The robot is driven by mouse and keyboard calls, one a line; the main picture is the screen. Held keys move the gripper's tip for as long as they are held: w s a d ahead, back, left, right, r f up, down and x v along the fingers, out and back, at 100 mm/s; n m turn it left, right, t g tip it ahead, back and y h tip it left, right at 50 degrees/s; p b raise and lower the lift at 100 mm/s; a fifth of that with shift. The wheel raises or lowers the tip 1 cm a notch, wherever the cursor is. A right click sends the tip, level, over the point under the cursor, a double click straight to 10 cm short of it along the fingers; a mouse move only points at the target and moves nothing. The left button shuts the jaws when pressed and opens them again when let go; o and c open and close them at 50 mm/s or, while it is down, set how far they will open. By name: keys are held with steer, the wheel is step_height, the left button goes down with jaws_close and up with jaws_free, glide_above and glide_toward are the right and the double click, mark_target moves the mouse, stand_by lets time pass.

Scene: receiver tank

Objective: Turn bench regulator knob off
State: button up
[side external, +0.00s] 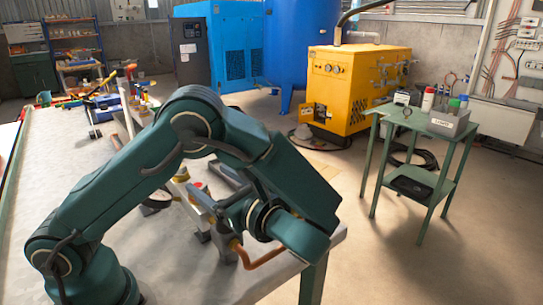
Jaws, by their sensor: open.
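My gripper (207,204) is at the end of my wrist, low over the near right end of the bench and pointing left. It is open, and nothing shows held in it. It is beside the bench pipework, partly behind my forearm. A small red part (200,186) shows just above it; I cannot tell whether this is the regulator knob. A round gauge (156,206) sits to the left of my gripper. A copper-coloured pipe (262,260) curves below my wrist. The regulator body is mostly hidden, and contact with my gripper cannot be told.
The grey bench (175,265) ends just right of my wrist. Tools and bottles (125,95) crowd its far end. A green side table (415,118) with bottles stands right, across open floor. A yellow compressor (350,80) and blue tank (292,45) stand behind.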

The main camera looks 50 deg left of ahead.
steer(key=d+f, duration=0.1)
steer(key=d+f+m+t, duration=0.1)
steer(key=f, duration=0.1)
steer(key=d+f+m+t, duration=0.1)
steer(key=shift+w+d+f+y, duration=0.15)
steer(key=shift+d+f+y, duration=0.15)
steer(key=shift+f+y, duration=0.1)
steer(key=shift+m, duration=0.3)
steer(key=shift+w+a, duration=0.15)
steer(key=shift+a, duration=2.3)
jaws_close()
